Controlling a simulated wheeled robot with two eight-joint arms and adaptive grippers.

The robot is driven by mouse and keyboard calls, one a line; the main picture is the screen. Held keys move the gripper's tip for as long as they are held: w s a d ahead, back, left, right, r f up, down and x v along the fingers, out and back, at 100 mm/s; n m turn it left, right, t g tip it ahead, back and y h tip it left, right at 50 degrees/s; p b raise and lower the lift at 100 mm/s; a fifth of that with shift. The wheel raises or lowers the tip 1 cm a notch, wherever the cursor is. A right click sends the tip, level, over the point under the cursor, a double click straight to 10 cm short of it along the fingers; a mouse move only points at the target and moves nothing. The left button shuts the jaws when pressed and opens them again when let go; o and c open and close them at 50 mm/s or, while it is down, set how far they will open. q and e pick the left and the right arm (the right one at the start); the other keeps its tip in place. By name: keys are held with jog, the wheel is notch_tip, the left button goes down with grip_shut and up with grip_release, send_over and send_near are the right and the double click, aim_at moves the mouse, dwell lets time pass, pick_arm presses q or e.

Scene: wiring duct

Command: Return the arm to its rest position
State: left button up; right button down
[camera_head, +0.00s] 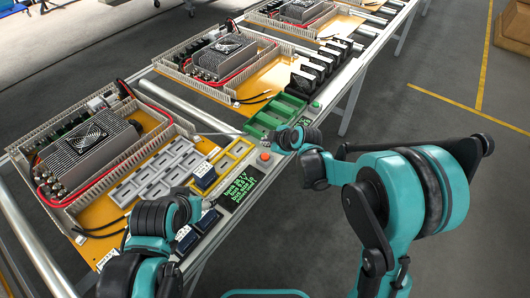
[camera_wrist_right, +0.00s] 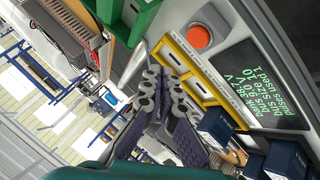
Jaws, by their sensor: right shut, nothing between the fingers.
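My right arm comes in from the right in the head view. My right gripper (camera_head: 284,138) is over the front edge of the work line, between the green tray (camera_head: 277,112) and the orange button (camera_head: 264,156). In the right wrist view its fingers (camera_wrist_right: 166,88) are together and empty, above the yellow-framed holder (camera_wrist_right: 198,70). My left arm stands at the lower left of the head view. Its wrist is close to the blue modules (camera_head: 187,238); its fingertips are too unclear to read.
A display with green text (camera_head: 240,189) sits beside the button. A grey compartment tray (camera_head: 160,170) lies on the orange panel (camera_head: 105,210), next to a power unit (camera_head: 88,150) with a fan. Similar panels continue up the line.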

jog(key=s+d+r+m+h, duration=0.3)
jog(key=s+d+r+m, duration=0.55)
jog(key=s, duration=0.45)
jog(key=s+d+m+h, duration=0.2)
jog(key=s+d+m, duration=0.5)
jog(key=s, duration=0.7)
jog(key=shift+s+d+f+m, duration=0.3)
jog(key=shift+d+m, duration=0.05)
jog(key=shift+d, duration=0.6)
